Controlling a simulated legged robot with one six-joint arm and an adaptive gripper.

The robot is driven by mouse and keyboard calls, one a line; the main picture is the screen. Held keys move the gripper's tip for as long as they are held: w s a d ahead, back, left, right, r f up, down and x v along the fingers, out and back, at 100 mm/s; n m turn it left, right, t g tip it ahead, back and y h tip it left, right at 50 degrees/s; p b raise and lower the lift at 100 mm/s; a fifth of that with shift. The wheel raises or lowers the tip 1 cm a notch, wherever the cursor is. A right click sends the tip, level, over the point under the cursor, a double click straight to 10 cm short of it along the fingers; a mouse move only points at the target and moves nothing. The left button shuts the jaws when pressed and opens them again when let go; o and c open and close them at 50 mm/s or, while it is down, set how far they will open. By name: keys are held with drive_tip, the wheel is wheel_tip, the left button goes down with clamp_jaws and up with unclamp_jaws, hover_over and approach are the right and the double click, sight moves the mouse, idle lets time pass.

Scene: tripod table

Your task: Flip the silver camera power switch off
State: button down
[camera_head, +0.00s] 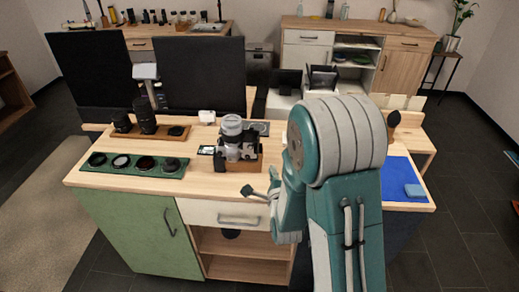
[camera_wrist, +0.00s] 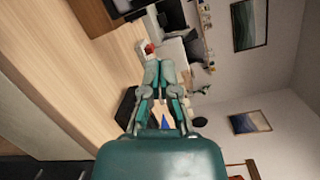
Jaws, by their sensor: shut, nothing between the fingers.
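The silver camera (camera_head: 236,148) stands in a wooden holder on the tabletop, left of my arm in the head view, with its lens pointing up. Its power switch is too small to make out. My gripper (camera_head: 248,191) is in front of the camera and slightly to its right, near the table's front edge, apart from it. In the wrist view my gripper (camera_wrist: 160,65) has its fingertips together and holds nothing. I cannot clearly make out the camera in that view.
A green tray (camera_head: 115,172) with several round filters lies at the left front of the wooden table (camera_head: 205,183). Lenses (camera_head: 145,117) stand behind it. A blue mat (camera_head: 398,175) with a blue block (camera_head: 414,191) lies at the right. Dark panels (camera_head: 203,75) stand behind.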

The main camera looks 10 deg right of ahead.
sight(254, 144)
drive_tip(key=shift+s+d+f+m+t, duration=0.1)
drive_tip(key=shift+s+f+m+t, duration=0.05)
drive_tip(key=shift+f+m, duration=0.25)
drive_tip(key=shift+s+f+m+t, duration=0.15)
drive_tip(key=shift+f+m, duration=0.15)
drive_tip(key=shift+f, duration=0.15)
drive_tip(key=shift+s+f+m+t, duration=0.45)
drive_tip(key=shift+m+t, duration=0.15)
drive_tip(key=shift+m, duration=0.4)
drive_tip(key=w+a+r, duration=0.2)
drive_tip(key=w+r, duration=0.1)
drive_tip(key=w, duration=0.8)
drive_tip(key=shift+r, duration=0.35)
